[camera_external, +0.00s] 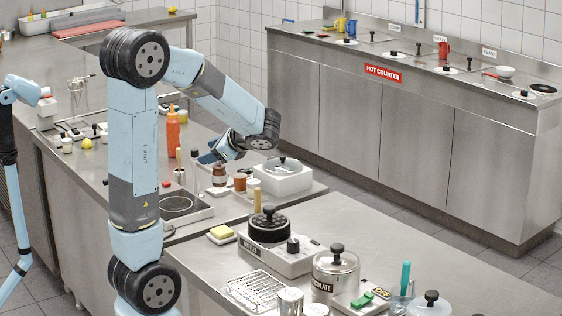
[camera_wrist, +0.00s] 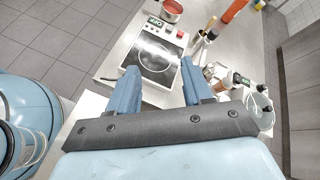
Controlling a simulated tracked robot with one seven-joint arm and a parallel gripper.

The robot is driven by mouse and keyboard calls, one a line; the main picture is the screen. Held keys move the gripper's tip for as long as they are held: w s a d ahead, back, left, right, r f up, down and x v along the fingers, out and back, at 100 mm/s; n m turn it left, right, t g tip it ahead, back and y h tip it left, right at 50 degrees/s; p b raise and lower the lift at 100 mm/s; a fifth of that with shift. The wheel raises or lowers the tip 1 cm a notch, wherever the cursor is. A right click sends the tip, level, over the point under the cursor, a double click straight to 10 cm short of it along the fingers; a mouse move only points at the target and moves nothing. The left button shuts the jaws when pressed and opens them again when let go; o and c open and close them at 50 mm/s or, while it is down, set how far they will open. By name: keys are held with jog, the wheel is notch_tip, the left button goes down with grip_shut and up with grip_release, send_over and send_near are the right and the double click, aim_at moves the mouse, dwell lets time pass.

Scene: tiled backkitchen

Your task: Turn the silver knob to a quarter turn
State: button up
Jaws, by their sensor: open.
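My gripper (camera_external: 212,156) is open, with nothing between its fingers, above the middle counter; in the wrist view its two blue fingers (camera_wrist: 158,68) point toward a pale appliance (camera_wrist: 131,58) with a round dark plate. The appliance also shows in the external view as a flat unit (camera_external: 203,214) left of and below my gripper. Its far edge carries a small green display (camera_wrist: 154,22) and a red button (camera_wrist: 180,34). Small controls sit between them, too small to tell whether one is the silver knob. I cannot make out the silver knob or its angle for certain.
An orange bottle (camera_external: 173,132), a brown jar (camera_external: 219,176) and a white lidded container (camera_external: 283,180) stand near my gripper. A black-topped unit (camera_external: 269,224) with a black knob, a chocolate pot (camera_external: 336,277) and a wire rack (camera_external: 256,288) occupy the front counter.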

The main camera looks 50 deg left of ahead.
jog(key=w+a+m+t+y, duration=0.1)
jog(key=w+a+m+y, duration=0.55)
jog(key=w, duration=0.35)
jog(key=shift+m+h, duration=0.25)
jog(key=a+f, duration=0.1)
jog(key=f, duration=0.1)
jog(key=a+f, duration=0.1)
jog(key=f, duration=0.2)
jog(key=a+f, duration=0.2)
jog(key=shift+s+f, duration=0.25)
jog(key=shift+f, duration=0.05)
jog(key=shift+a+t, duration=0.3)
jog(key=shift+a, duration=0.25)
jog(key=c, duration=0.9)
